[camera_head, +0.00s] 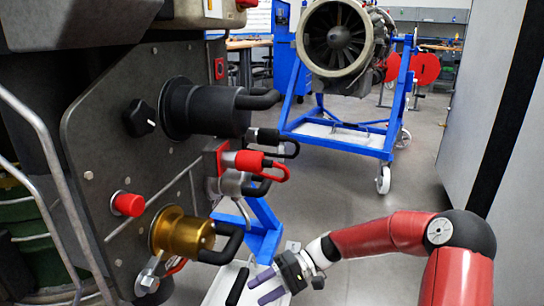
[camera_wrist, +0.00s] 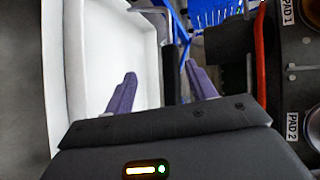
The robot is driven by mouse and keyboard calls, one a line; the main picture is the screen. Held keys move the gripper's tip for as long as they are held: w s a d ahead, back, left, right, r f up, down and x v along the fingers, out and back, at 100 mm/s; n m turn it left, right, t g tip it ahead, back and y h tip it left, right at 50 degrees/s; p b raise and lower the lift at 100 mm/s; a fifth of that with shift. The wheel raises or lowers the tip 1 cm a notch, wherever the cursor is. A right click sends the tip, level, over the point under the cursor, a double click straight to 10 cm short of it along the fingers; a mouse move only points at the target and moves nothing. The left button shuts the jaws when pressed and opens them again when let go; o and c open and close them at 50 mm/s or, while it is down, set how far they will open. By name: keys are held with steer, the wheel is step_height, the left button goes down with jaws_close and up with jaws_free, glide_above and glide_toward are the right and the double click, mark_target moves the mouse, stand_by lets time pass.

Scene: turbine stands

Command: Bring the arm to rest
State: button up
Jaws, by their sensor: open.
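My gripper (camera_head: 267,287) is at the end of my red arm, low in the head view, right of the gold fitting on the dark machine panel. In the head view the tray (camera_head: 213,296) shows partly, beside and behind the gripper. My arm is bent at the elbow and reaches in from the right.
The dark panel (camera_head: 85,150) at left carries a black connector (camera_head: 205,108), a red plug (camera_head: 250,160), a gold fitting (camera_head: 180,234) and a red button (camera_head: 128,204). A turbine (camera_head: 337,40) sits on a blue wheeled stand (camera_head: 340,143) behind. Grey floor is open at centre right.

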steer(key=s+d+r+m+t+h+p, duration=0.2)
steer(key=s+d+r+t+h+p, duration=0.2)
steer(key=s+d+r, duration=0.4)
steer(key=s+d+r+m+t+h+p, duration=0.2)
steer(key=s+d+r+t+h, duration=0.5)
steer(key=s+r, duration=0.5)
step_height(320, 180, up, 4)
steer(key=shift+s+d+f+t+h+p, duration=0.2)
steer(key=shift+d+t+h+p, duration=0.1)
steer(key=shift+d+h+p, duration=0.8)
steer(key=shift+d, duration=0.15)
